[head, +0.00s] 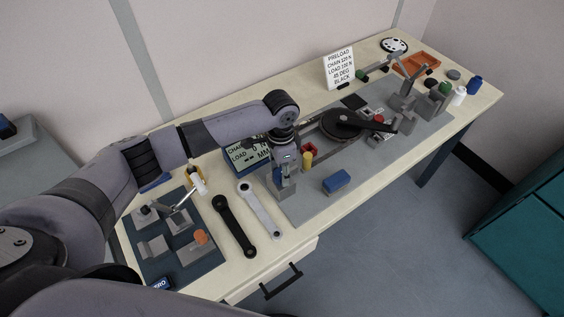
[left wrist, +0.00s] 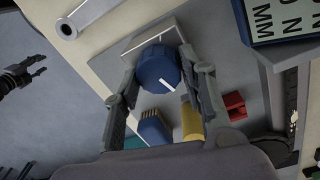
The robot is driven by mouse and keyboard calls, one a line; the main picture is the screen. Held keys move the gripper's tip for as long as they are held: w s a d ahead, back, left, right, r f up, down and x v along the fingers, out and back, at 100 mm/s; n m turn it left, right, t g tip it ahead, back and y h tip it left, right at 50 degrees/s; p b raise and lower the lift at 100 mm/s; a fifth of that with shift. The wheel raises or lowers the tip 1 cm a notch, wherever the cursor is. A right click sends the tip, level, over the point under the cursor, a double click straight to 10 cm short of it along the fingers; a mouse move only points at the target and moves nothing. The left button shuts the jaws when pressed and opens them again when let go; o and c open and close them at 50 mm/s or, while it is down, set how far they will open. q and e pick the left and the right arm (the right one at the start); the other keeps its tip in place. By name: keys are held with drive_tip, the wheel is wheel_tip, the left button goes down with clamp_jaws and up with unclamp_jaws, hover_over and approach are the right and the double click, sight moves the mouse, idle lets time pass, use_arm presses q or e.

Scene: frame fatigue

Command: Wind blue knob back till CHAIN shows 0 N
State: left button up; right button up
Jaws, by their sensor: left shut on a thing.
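The blue knob (left wrist: 158,68), with a white pointer line, sits on a grey block in the left wrist view. My left gripper (left wrist: 165,85) has a finger on either side of it and is shut on it. In the head view my left gripper (head: 285,172) reaches down over the grey block (head: 284,192) and hides the knob. The display (head: 245,154) shows CHAIN and LOAD lines, but my arm partly covers it and I cannot read the CHAIN value for sure. My right gripper (left wrist: 41,65) is empty and open over the floor in the left wrist view.
A yellow post (left wrist: 192,122), a red block (left wrist: 234,105) and a blue block (head: 336,182) are near the knob. A black crank arm (head: 235,225) and a silver one (head: 259,208) lie left of it. A preload card (head: 339,68) stands at the back.

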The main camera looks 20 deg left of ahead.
use_arm(q)
drive_tip(key=shift+n, duration=0.4)
use_arm(e)
drive_tip(key=shift+r, duration=0.55)
drive_tip(key=shift+a, duration=0.1)
use_arm(q)
drive_tip(key=o, duration=1.2)
drive_tip(key=shift+c, duration=0.2)
drive_tip(key=shift+r, duration=0.1)
wheel_tip(320, 180, up, 12)
drive_tip(key=shift+w+a, duration=0.2)
drive_tip(key=shift+w, duration=0.1)
